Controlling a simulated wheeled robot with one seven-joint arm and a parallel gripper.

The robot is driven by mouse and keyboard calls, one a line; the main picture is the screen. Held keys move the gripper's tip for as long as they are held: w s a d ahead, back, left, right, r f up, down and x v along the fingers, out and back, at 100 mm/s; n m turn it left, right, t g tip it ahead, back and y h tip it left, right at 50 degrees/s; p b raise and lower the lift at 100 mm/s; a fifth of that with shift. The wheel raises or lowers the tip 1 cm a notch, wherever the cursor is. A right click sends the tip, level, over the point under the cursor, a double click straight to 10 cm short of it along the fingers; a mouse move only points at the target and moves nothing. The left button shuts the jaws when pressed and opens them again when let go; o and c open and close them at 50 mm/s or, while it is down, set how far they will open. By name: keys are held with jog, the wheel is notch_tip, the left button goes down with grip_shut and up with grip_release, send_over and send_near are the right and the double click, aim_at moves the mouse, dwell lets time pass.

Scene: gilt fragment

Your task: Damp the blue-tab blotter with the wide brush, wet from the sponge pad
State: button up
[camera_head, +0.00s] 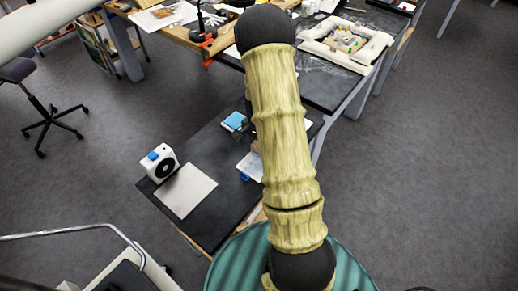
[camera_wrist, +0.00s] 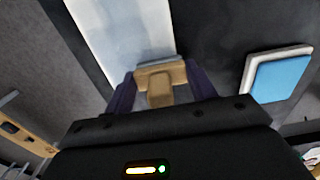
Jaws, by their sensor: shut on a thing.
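My gripper (camera_wrist: 160,92) is shut on the wide brush (camera_wrist: 160,78), a wooden-handled brush with a pale grey bristle edge. The bristle edge overlaps the near end of a pale sheet (camera_wrist: 118,28) in the wrist view; I cannot tell whether it touches. This sheet looks like the blue-tab blotter (camera_head: 250,163), whose blue tab (camera_head: 245,177) shows in the head view, with the rest partly behind my arm. The sheet has bluish-grey patches. The blue sponge pad (camera_wrist: 281,78) sits in a white tray to the right; it also shows in the head view (camera_head: 235,121). My arm hides the gripper there.
A white box with a black round front (camera_head: 163,165) and a pale square board (camera_head: 186,191) are on the dark low table (camera_head: 208,153). A larger worktable (camera_head: 325,88) with a padded tray (camera_head: 345,44) stands behind. Open floor lies to the right.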

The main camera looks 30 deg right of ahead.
jog(key=shift+w+a, duration=0.15)
jog(key=shift+w, duration=0.25)
notch_tip(320, 180, up, 8)
jog(key=p, duration=0.5)
jog(key=shift+p, duration=0.4)
jog(key=shift+w, duration=0.2)
jog(key=shift+s, duration=0.2)
jog(key=shift+w+a+f, duration=0.1)
